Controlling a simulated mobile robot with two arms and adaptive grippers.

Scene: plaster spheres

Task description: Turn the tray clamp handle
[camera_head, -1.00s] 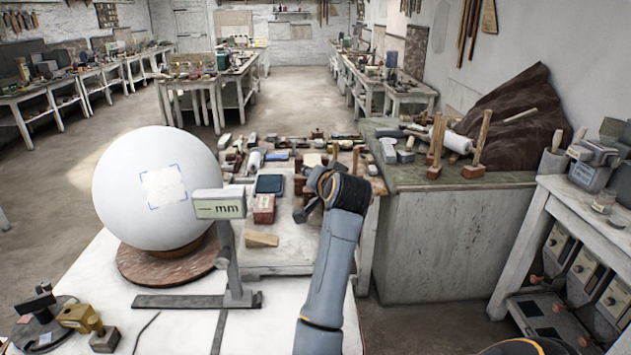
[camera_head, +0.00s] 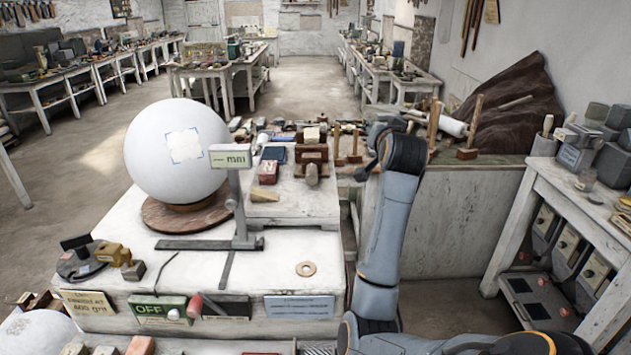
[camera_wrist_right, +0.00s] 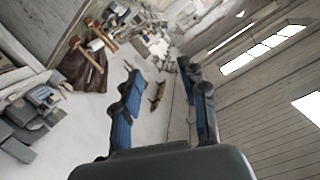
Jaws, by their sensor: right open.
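I cannot tell for certain which part is the tray clamp handle. A small red handle (camera_head: 196,306) sticks out at the front of the white table, in front of a black label plate (camera_head: 228,307). It is left of a grey label plate (camera_head: 300,307) and right of a green "OFF" panel (camera_head: 158,310). My right gripper (camera_head: 378,138) is raised beyond the table's right side, far from that handle. In the right wrist view its blue-padded fingers (camera_wrist_right: 163,100) are apart with nothing between them. My left gripper is not in view.
A large white sphere (camera_head: 176,150) rests on a round wooden turntable (camera_head: 172,219). A gauge stand marked "mm" (camera_head: 231,157) is beside it. A flat ring (camera_head: 306,268) lies on bare tabletop. A cabinet (camera_head: 445,220) and side table (camera_head: 588,200) are at right.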

